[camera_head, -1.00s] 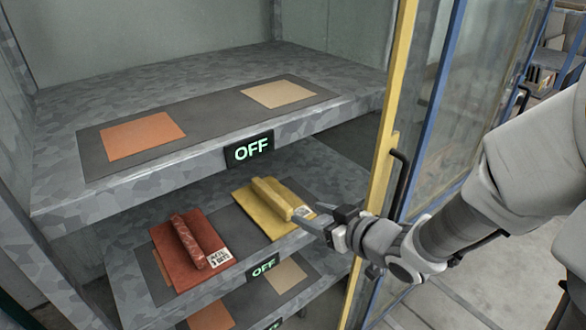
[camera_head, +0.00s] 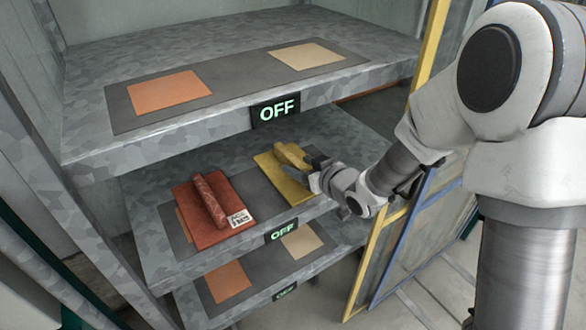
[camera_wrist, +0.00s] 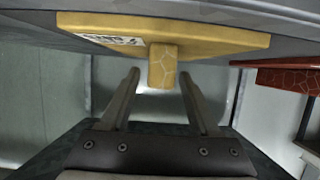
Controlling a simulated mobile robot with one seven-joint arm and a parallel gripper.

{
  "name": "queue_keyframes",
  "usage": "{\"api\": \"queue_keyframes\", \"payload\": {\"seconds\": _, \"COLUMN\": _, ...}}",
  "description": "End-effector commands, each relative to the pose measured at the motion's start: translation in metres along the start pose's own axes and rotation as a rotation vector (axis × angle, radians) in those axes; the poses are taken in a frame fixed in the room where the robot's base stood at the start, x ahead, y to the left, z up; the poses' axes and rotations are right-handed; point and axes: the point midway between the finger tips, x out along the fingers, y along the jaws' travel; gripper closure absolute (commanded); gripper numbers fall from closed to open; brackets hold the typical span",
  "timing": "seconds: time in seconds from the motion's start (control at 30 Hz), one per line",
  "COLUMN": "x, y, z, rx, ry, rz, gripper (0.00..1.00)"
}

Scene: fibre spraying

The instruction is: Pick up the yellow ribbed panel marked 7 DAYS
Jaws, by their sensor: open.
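The yellow ribbed panel (camera_head: 270,165) lies on the middle shelf, on the right part of a dark mat. Its raised rib (camera_head: 291,156) runs along its top. In the wrist view the panel (camera_wrist: 215,38) shows at the top with a white label whose print I cannot read. My gripper (camera_head: 313,171) is at the near right side of the panel. In the wrist view my gripper (camera_wrist: 159,76) is open, with one fingertip on each side of the rib's end (camera_wrist: 162,66). The fingers appear apart from the rib.
A red ribbed panel (camera_head: 186,198) with a white label lies left on the same shelf. The upper shelf (camera_head: 225,135) has an OFF sign (camera_head: 276,110) and orange and beige patches. A yellow-framed glass door (camera_head: 436,40) stands open at right, close to my arm.

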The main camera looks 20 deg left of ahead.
Motion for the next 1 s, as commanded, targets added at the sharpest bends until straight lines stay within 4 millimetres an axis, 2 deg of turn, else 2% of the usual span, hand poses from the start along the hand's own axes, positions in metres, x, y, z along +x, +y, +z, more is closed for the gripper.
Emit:
{"api": "queue_keyframes", "payload": {"seconds": 0.1, "x": 0.019, "y": 0.000, "z": 0.000, "rx": 0.001, "ry": -0.002, "rz": -0.002, "gripper": 0.38}}
{"api": "queue_keyframes", "payload": {"seconds": 0.23, "x": 0.034, "y": 0.001, "z": -0.001, "rx": 0.001, "ry": -0.001, "rz": -0.001, "gripper": 0.38}}
{"api": "queue_keyframes", "payload": {"seconds": 0.53, "x": 0.037, "y": 0.001, "z": -0.001, "rx": 0.000, "ry": -0.001, "rz": 0.000, "gripper": 0.38}}
{"api": "queue_keyframes", "payload": {"seconds": 0.87, "x": 0.037, "y": 0.001, "z": -0.001, "rx": 0.000, "ry": -0.001, "rz": 0.000, "gripper": 0.97}}
{"api": "queue_keyframes", "payload": {"seconds": 0.9, "x": 0.037, "y": 0.001, "z": -0.001, "rx": 0.000, "ry": -0.001, "rz": 0.000, "gripper": 1.00}}
{"api": "queue_keyframes", "payload": {"seconds": 1.0, "x": 0.037, "y": 0.001, "z": -0.001, "rx": 0.000, "ry": -0.001, "rz": 0.000, "gripper": 1.00}}
